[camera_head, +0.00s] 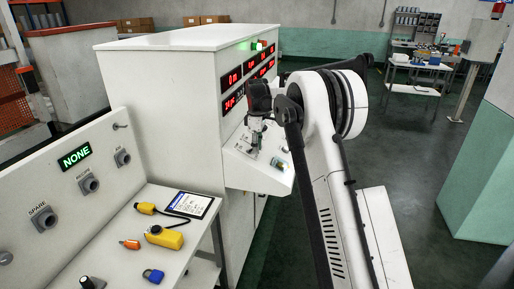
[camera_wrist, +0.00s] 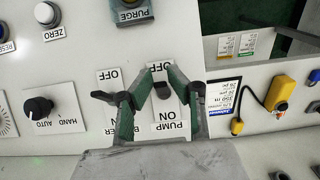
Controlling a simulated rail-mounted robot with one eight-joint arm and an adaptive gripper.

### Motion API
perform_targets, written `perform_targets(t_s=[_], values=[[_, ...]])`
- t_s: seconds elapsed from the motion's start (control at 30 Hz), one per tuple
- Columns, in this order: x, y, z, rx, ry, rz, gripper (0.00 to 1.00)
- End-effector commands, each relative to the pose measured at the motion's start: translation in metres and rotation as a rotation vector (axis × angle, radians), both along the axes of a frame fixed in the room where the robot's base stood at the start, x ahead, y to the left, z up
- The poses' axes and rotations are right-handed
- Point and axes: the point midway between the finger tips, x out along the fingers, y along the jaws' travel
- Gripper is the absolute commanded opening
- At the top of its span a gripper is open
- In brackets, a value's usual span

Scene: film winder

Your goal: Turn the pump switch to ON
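The pump switch (camera_wrist: 163,91) is a dark knob in the wrist view, on a white panel. It has a PUMP label, with ON printed below it and OFF partly hidden above; the picture is upside down. The two dark green fingers of my gripper (camera_wrist: 156,72) are apart, one on each side of the knob. I cannot tell whether they touch it, and the knob's exact angle is unclear. In the head view my gripper (camera_head: 254,138) points down at the sloped white console panel (camera_head: 252,172); the switch is hard to make out there.
Left of the pump switch in the wrist view is another switch (camera_wrist: 103,96) with its own OFF label. A HAND/AUTO knob (camera_wrist: 38,106), a ZERO button (camera_wrist: 46,13) and a PURGE button (camera_wrist: 129,4) are nearby. A side bench (camera_head: 120,240) holds yellow devices.

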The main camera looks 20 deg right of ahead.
Motion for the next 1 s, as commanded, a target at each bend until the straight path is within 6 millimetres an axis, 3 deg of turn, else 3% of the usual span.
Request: perform_targets(t_s=[0.1,0.37,0.7,1.0], values=[[0.0,0.0,0.0002,0.0,0.0,0.0,0.0],[0.0012,0.0023,0.0001,-0.025,0.019,0.002,0.0],[0.0049,0.0071,0.0063,-0.2,0.134,0.002,0.0],[0.0044,0.0068,0.0081,-0.212,0.142,0.0,0.0]])
